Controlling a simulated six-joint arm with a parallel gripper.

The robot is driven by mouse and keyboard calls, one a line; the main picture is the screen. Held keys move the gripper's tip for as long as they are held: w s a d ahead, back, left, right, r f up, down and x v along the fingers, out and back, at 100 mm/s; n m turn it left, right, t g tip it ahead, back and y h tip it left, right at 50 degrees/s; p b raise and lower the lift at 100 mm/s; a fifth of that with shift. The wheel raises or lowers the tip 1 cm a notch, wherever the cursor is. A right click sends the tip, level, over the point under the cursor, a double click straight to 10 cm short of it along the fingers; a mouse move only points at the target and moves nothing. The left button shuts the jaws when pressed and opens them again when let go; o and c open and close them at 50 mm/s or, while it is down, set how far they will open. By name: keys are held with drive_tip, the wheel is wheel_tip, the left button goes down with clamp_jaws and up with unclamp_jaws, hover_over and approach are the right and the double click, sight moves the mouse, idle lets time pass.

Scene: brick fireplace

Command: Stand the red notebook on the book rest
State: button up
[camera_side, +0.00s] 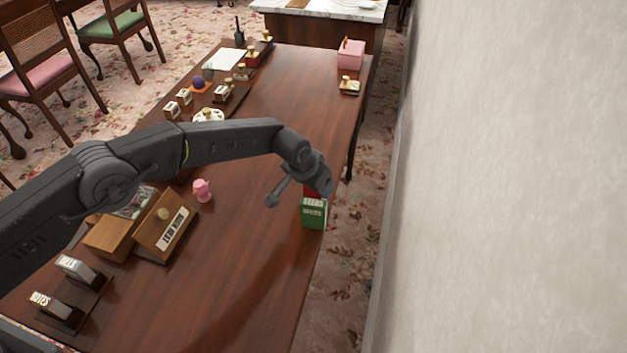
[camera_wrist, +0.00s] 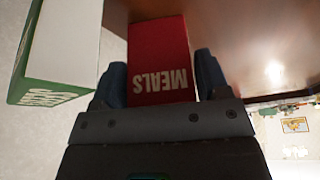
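The red notebook (camera_wrist: 158,55), marked MEALS, is between my gripper's fingers (camera_wrist: 161,80) in the wrist view. I cannot tell whether the red notebook touches the table. A wooden stand with a slanted board and white label (camera_side: 172,229), which looks like the book rest, is at the left; its lettering is too small to read surely.
The green notebook stands close beside the red one. A pink figure (camera_side: 202,190) stands between the wooden stand and my gripper. Two NOTES-type holders (camera_side: 57,309) are at the near left. Small items line the far left edge. The table's middle (camera_side: 247,215) is clear; a wall is at right.

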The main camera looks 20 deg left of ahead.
drive_tip(key=o, duration=0.3)
drive_tip(key=shift+s+r, duration=0.15)
drive_tip(key=shift+r, duration=0.45)
drive_tip(key=v, duration=1.1)
